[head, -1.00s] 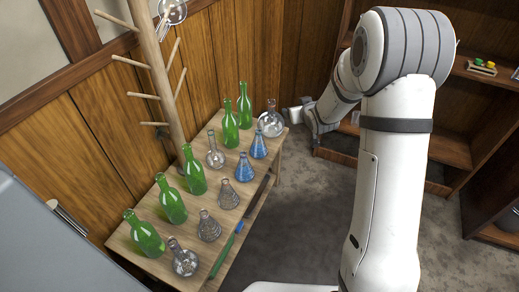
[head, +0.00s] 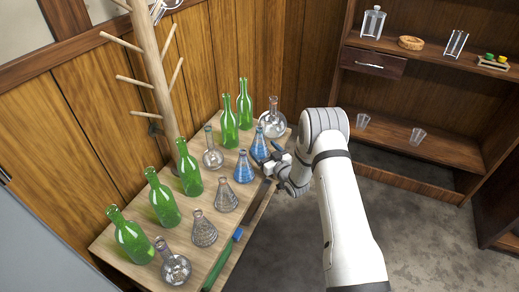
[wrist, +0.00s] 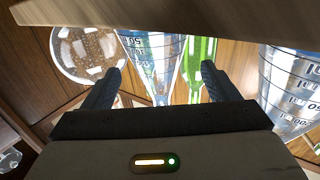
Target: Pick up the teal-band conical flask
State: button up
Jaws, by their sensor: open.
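Two conical flasks with blue contents stand on the wooden bench, a far one (head: 259,146) and a nearer one (head: 244,168). Two clear conical flasks (head: 226,196) (head: 203,231) stand nearer the front. I cannot make out a teal band on any of them. My gripper (head: 273,166) is open at the bench's right edge, beside the blue flasks. In the wrist view the fingers (wrist: 162,70) point at one graduated conical flask (wrist: 152,50), which appears upside down between and beyond them. Another graduated flask (wrist: 290,85) is at the right. Contact is not visible.
Several green bottles (head: 188,168) line the bench's wall side. Round flasks (head: 272,122) (head: 213,156) (head: 173,266) stand among them. A green marker-like object (head: 222,262) lies at the bench's front edge. A wooden peg stand (head: 152,70) rises behind. A shelf (head: 420,145) is at right.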

aim_at(263, 147)
jog(key=b+x, duration=0.1)
jog(key=x, duration=0.3)
jog(key=shift+w+a+f, duration=0.1)
jog(key=shift+w+f, duration=0.05)
jog(key=shift+w, duration=0.25)
jog(key=c, duration=1)
jog(key=shift+c, duration=0.7)
